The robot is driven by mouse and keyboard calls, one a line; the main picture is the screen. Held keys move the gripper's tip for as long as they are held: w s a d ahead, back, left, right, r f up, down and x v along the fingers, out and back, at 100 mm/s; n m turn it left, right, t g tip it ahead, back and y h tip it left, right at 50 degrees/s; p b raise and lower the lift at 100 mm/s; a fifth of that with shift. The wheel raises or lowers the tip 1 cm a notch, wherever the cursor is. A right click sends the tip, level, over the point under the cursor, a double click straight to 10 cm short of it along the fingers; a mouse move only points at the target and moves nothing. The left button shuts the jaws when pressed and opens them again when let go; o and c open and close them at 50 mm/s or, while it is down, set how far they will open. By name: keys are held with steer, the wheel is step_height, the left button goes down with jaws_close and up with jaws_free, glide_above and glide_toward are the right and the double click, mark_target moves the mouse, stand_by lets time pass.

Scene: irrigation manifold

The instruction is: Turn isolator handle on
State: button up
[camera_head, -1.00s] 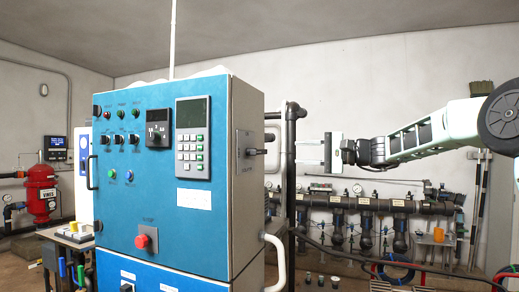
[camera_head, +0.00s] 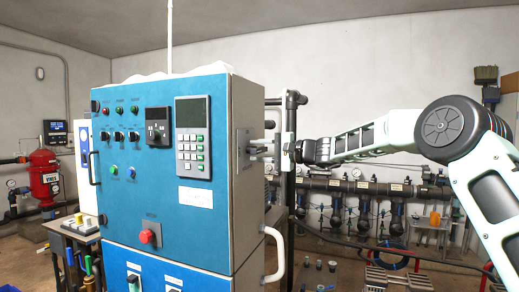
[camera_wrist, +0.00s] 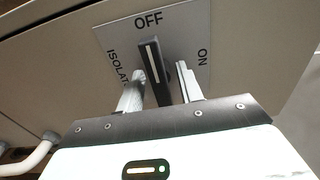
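The isolator handle (camera_wrist: 153,72) is a black bar with a white line, on a grey plate (camera_wrist: 120,35) marked OFF, ON and ISOLATOR. Its white line points to OFF. The plate also shows on the right side of the blue cabinet in the head view (camera_head: 243,150). My gripper (camera_wrist: 160,88) reaches the handle with one pale finger on each side. Gaps show beside the handle, narrower on the left, so the fingers are not closed on it. In the head view my gripper (camera_head: 260,146) is at the cabinet's side, and the handle is hard to make out there.
The blue cabinet (camera_head: 150,205) has a red button, switches and a keypad on its front. A white curved pipe (camera_head: 277,255) is low on its right side. A dark vertical pipe (camera_head: 291,108) stands behind my gripper. A pipe manifold (camera_head: 345,186) runs along the back wall.

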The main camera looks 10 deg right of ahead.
jaws_close()
steer(key=shift+m, duration=0.3)
steer(key=m+b, duration=0.1)
steer(key=m, duration=0.2)
steer(key=m+p, duration=0.1)
steer(key=m, duration=0.4)
steer(key=m+p, duration=0.2)
steer(key=m, duration=0.2)
steer(key=shift+r+m, duration=0.1)
steer(key=shift+m, duration=0.2)
steer(key=m+p, duration=0.2)
steer(key=m, duration=0.2)
steer(key=shift+m+p, duration=0.3)
steer(key=shift+p, duration=0.1)
